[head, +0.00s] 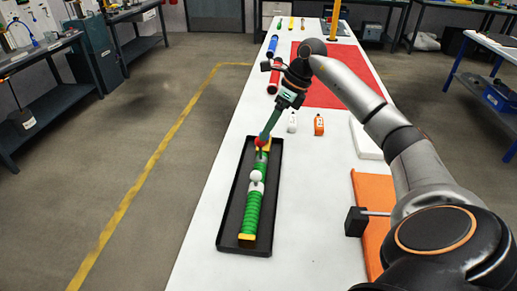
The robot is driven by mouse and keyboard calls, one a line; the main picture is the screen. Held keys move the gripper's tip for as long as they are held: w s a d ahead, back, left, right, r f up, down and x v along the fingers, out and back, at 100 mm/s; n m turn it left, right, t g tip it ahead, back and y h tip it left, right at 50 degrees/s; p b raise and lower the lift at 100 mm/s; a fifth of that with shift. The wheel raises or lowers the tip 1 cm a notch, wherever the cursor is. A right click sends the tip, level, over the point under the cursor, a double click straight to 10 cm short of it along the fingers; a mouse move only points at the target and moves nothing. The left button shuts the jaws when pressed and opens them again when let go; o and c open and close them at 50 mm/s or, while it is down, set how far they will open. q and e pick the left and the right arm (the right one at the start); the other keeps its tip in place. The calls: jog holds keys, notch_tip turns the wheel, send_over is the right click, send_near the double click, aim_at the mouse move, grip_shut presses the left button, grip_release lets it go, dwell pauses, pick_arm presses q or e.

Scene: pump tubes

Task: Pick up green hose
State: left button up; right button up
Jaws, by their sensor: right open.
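The green hose (253,213) is ribbed and lies lengthwise in a black tray (222,218) on the white table. It has a yellow end at the near side and white parts near its middle. More green ribbing (262,162) continues beyond these, up to a yellow piece at the far end. My right gripper (263,139) reaches down from the right, over the far end of the hose. It is open, and small red and blue parts show at its tips. I cannot tell whether it touches the hose. My left gripper is not in view.
A small white bottle (292,122) and an orange one (319,125) stand right of the tray. A red mat (335,85) lies behind them. Blue (272,46) and red tubes lie at the far left edge. An orange pad (372,222) lies near right. The table's near middle is clear.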

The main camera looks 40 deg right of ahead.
send_over(255, 166)
notch_tip(255, 166, down, 8)
jog(key=shift+d+r, duration=0.1)
jog(key=shift+c, duration=0.3)
grip_shut()
dwell(0.4)
jog(key=shift+s, duration=0.1)
dwell(0.7)
